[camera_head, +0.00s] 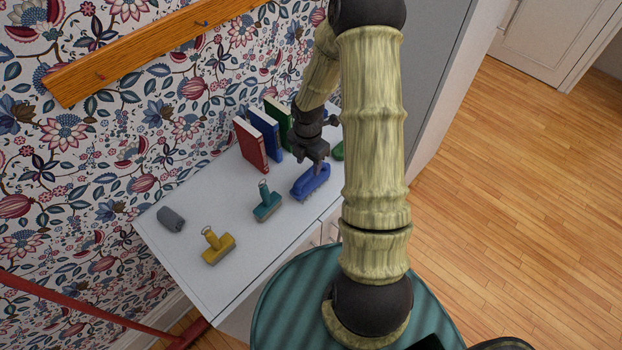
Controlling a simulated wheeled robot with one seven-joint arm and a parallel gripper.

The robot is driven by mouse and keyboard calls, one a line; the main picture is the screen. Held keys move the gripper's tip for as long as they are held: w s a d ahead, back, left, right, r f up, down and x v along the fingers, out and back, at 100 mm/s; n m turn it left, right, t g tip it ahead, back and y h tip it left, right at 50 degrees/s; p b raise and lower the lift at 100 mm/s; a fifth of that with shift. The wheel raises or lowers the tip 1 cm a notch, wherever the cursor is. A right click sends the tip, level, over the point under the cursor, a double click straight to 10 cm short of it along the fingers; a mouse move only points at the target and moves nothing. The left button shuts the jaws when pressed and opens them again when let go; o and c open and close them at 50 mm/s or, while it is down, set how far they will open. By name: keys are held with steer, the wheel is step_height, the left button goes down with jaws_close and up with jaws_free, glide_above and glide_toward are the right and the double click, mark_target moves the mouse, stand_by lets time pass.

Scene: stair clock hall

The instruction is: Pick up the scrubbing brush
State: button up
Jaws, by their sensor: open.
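A blue scrubbing brush (309,184) with a rounded body lies on the white cabinet top (190,262), near its front edge. My gripper (314,168) points down over the blue brush, with its fingertips at or just above the brush's far side; I cannot tell if they touch it. The jaws are open, and the gripper covers part of the brush. A teal brush (267,207) with an upright looped handle stands to the left. A yellow brush (216,247) of similar shape stands farther left.
A red book (251,147), a blue book (265,133) and a green book (281,121) stand behind. A grey roll-like object (171,219) lies at the left. A green object (338,151) is partly hidden by my arm. A wooden rail (150,48) crosses the patterned wall.

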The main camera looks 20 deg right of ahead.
mark_target(311, 170)
steer(key=shift+s+d+f+p, duration=0.15)
steer(key=shift+f+p, duration=0.1)
steer(key=shift+f, duration=1.05)
steer(key=shift+w+d+f+p, duration=0.1)
steer(key=shift+f+p, duration=0.1)
steer(key=shift+f, duration=1.05)
steer(key=shift+s, duration=0.1)
jaws_close()
